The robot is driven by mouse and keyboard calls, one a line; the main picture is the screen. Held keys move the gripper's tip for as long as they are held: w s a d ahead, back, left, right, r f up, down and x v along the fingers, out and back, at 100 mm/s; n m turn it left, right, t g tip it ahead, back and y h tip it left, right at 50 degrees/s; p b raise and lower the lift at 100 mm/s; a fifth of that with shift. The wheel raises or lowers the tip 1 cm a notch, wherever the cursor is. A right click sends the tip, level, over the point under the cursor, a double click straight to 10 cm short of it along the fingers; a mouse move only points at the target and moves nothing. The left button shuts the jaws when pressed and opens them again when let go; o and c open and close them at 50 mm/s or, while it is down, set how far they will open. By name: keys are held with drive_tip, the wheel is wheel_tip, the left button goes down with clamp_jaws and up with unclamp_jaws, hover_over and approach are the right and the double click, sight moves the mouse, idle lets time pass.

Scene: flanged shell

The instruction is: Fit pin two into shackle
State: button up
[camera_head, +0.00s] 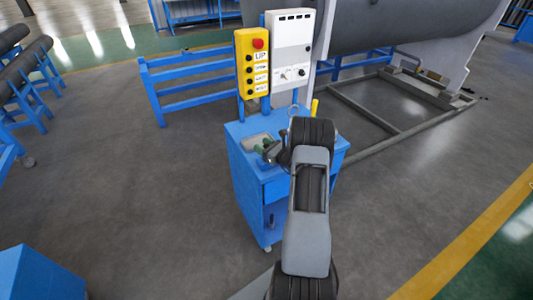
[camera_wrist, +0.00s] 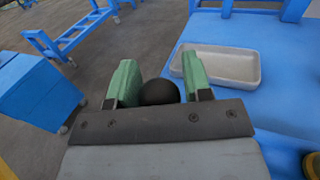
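My gripper (camera_wrist: 160,82) has two green fingers; in the head view (camera_head: 264,147) it is over the top of the blue cabinet, left of my arm. A dark piece with a round end (camera_wrist: 160,93), seemingly a pin, sits between the fingers and fills nearly all of the gap. Most of its length is hidden, and I see no mark telling which pin it is. The shallow grey tray (camera_wrist: 228,80) lies on the blue top, to the right of the fingers, and looks empty.
The blue cabinet (camera_head: 244,184) carries a yellow button panel (camera_head: 251,78) and a white control box (camera_head: 290,62) at its back. A large dark cylinder (camera_head: 375,24) lies behind it. Blue rails (camera_head: 180,83) stand at back left.

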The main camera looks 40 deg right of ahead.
drive_tip(key=c, duration=0.7)
drive_tip(key=shift+c, duration=0.3)
drive_tip(key=shift+r, duration=0.15)
